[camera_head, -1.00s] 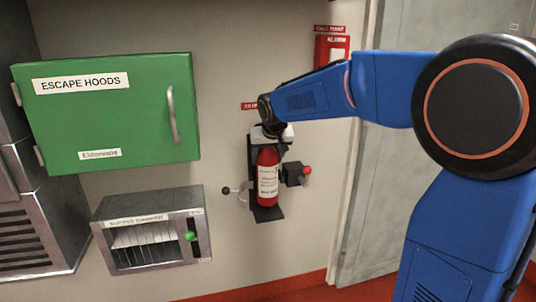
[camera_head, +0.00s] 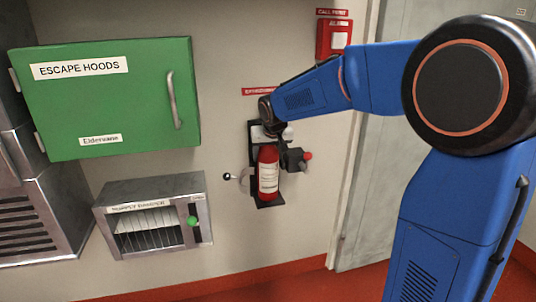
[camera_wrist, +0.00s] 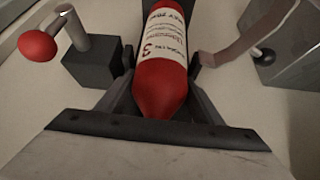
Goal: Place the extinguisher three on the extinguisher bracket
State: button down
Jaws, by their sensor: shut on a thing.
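Extinguisher three (camera_head: 268,173) is a red cylinder with a white label, upright against the black extinguisher bracket (camera_head: 252,140) on the wall. Its base is at the bracket's lower shelf; I cannot tell whether it touches. In the wrist view, the extinguisher (camera_wrist: 162,85) shows a "3" on its label. My gripper (camera_head: 268,142) is shut on its upper end, partly hidden by my wrist; its fingers also show in the wrist view (camera_wrist: 162,108). A red-knobbed lever on a dark block (camera_head: 295,158) is on the bracket's right, and a black-knobbed lever (camera_head: 230,176) on its left.
A green escape hoods cabinet (camera_head: 110,110) and a grey metal box with a green knob (camera_head: 155,190) are to the left. A red call point (camera_head: 323,40) is above right, beside a grey door (camera_head: 385,180). The wall below the bracket is clear.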

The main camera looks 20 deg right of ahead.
jog(key=c, duration=0.5)
grip_release()
jog(key=shift+c, duration=0.2)
jog(key=v, duration=1.2)
jog(key=s+d+f, duration=0.2)
jog(key=s+f, duration=0.3)
jog(key=s, duration=0.7)
jog(key=s+d+f+g, duration=0.1)
jog(key=s+d+f, duration=0.2)
jog(key=s, duration=0.9)
jog(key=s+d+f, duration=0.2)
jog(key=s+f, duration=0.4)
jog(key=s, duration=0.7)
jog(key=shift+d+f+n+g, duration=0.2)
jog(key=shift+f+n+g, duration=0.1)
jog(key=shift+f+g, duration=0.1)
jog(key=shift+r, duration=0.1)
